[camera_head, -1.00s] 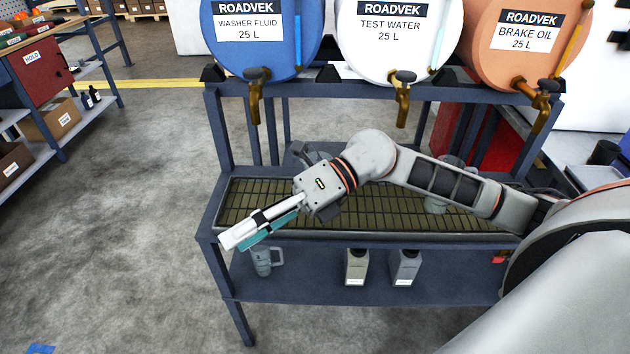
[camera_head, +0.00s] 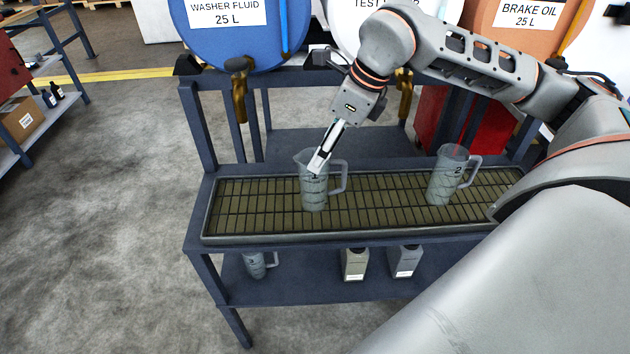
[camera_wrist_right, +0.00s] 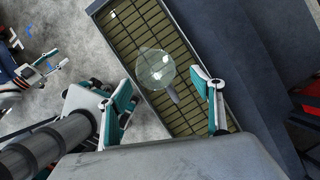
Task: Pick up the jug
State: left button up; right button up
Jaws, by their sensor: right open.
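A clear grey jug marked 1 (camera_head: 314,194) stands upright on the grated tray (camera_head: 262,232), its handle to the right. My right gripper (camera_head: 318,165) comes down from above, its fingers overlapping the jug's mouth in the head view. In the right wrist view the right gripper (camera_wrist_right: 163,88) is open, and the round jug mouth (camera_wrist_right: 155,68) shows between and beyond its fingertips, handle toward the lower right. I cannot tell whether they touch. A similar jug marked 2 (camera_head: 449,178) stands farther right on the tray. My left gripper (camera_wrist_right: 50,66) appears small at the wrist view's left edge; its jaw opening is unclear.
A third jug (camera_head: 256,264) and two grey bottles (camera_head: 354,264) stand on the lower shelf (camera_head: 310,289). The floor at left is open.

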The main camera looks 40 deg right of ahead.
aim_at(322, 182)
jog(key=x, duration=0.5)
jog(key=shift+s+a+f, duration=0.1)
jog(key=shift+a+f, duration=0.1)
jog(key=shift+f, duration=0.05)
jog(key=shift+r, duration=0.1)
jog(key=c, duration=1.6)
